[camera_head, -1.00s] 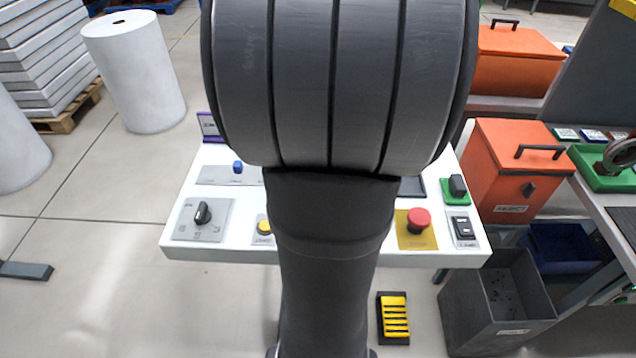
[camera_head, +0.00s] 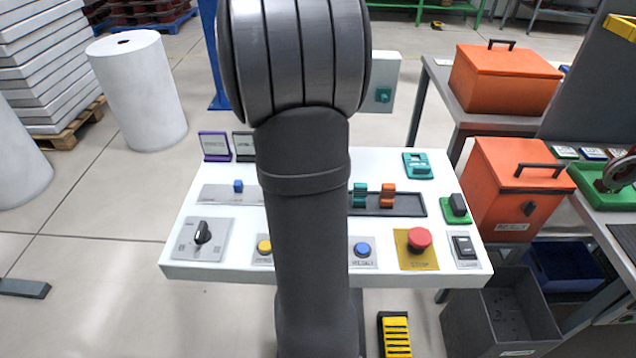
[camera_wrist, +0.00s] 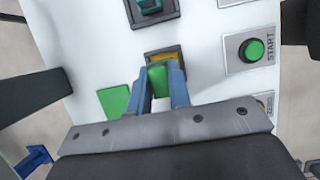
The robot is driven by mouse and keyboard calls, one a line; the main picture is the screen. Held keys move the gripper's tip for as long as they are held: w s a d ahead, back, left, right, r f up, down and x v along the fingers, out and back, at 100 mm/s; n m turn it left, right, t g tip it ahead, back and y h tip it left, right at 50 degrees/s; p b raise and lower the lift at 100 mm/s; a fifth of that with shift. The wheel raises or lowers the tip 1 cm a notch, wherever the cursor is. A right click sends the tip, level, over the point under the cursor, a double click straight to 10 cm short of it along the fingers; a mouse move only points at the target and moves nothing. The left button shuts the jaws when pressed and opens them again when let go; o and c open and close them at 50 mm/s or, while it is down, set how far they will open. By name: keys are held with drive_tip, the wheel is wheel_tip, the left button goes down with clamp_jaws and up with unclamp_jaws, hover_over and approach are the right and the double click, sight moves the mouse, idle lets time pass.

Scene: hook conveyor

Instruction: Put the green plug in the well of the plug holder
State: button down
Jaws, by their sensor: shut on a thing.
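In the wrist view, the two blue-grey fingers of my gripper (camera_wrist: 162,92) are shut on the green plug (camera_wrist: 159,78). Just beyond the plug is a dark-rimmed square piece with a yellow inside (camera_wrist: 163,54), which looks like the plug holder. The plug overlaps its near edge in the picture. I cannot tell whether the plug touches it or is inside its well. My gripper and the plug are hidden behind my arm in the head view.
In the wrist view, a green START button (camera_wrist: 257,50) is right, a green flat square (camera_wrist: 113,100) left and a teal piece (camera_wrist: 150,8) beyond. In the head view, a dark tray (camera_head: 408,204) holds teal and orange pieces on the white table, with a white panel (camera_head: 384,72) behind.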

drive_tip(key=shift+f, duration=1.8)
drive_tip(key=shift+f, duration=0.1)
drive_tip(key=c, duration=1.3)
unclamp_jaws()
drive_tip(key=v, duration=1.2)
drive_tip(key=x, duration=1.1)
drive_tip(key=shift+d+f, duration=0.25)
drive_tip(key=shift+f, duration=0.05)
drive_tip(key=shift+r, duration=1.75)
